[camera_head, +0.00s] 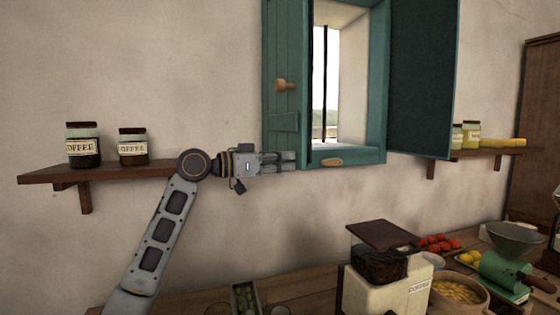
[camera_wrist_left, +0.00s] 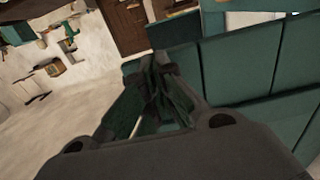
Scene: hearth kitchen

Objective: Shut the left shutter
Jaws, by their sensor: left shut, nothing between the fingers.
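The left shutter (camera_head: 284,55) is a teal wooden panel with a round wooden knob (camera_head: 287,85). It shows as a narrow strip at the left of the window, and light comes through the opening beside it, so it is not flush in the frame. My left gripper (camera_head: 292,161) is shut and empty at the shutter's lower end; whether it touches is unclear. In the left wrist view the fingers (camera_wrist_left: 156,80) are together, with teal panels (camera_wrist_left: 235,65) close around them. My right gripper is out of view.
The right shutter (camera_head: 422,75) stands open. A wooden handle (camera_head: 332,162) sits on the lower window frame (camera_head: 350,159). A shelf (camera_head: 125,170) with coffee jars (camera_head: 83,145) is at left. The counter below holds a coffee box (camera_head: 388,290), a green grinder (camera_head: 505,270) and food.

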